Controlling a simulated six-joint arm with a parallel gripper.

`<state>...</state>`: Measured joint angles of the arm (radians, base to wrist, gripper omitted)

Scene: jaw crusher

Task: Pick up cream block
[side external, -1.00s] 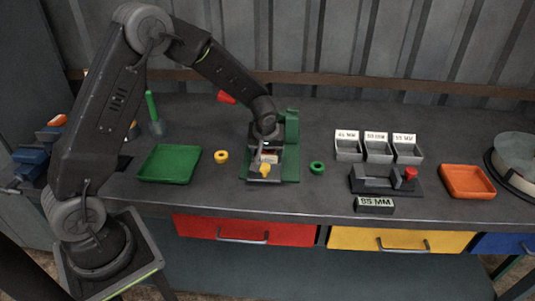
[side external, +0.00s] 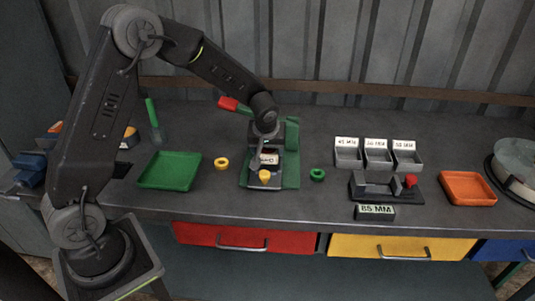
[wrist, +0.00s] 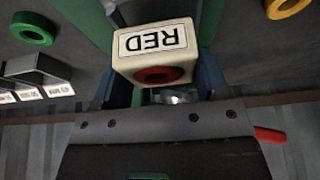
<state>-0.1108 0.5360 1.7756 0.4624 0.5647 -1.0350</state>
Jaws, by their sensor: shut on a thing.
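The cream block (wrist: 155,52) has a white label reading "RED" and a round red-rimmed hole. It fills the middle of the wrist view, between the blue fingers of my gripper (wrist: 165,82). My gripper (side external: 267,154) is shut on it. In the side view the cream block (side external: 269,160) shows small at the jaw crusher (side external: 291,155), a dark fixture on a green base. I cannot tell whether the block touches the fixture. A yellow knob (side external: 265,176) is at the fixture's front.
A green tray (side external: 169,171) and a yellow ring (side external: 222,163) lie left of the crusher. A green ring (side external: 317,174) lies right of it. Farther right are labelled grey bins (side external: 377,158), a dark gauge with a red knob (side external: 410,180) and an orange tray (side external: 467,188). A red-handled tool (side external: 229,104) lies behind.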

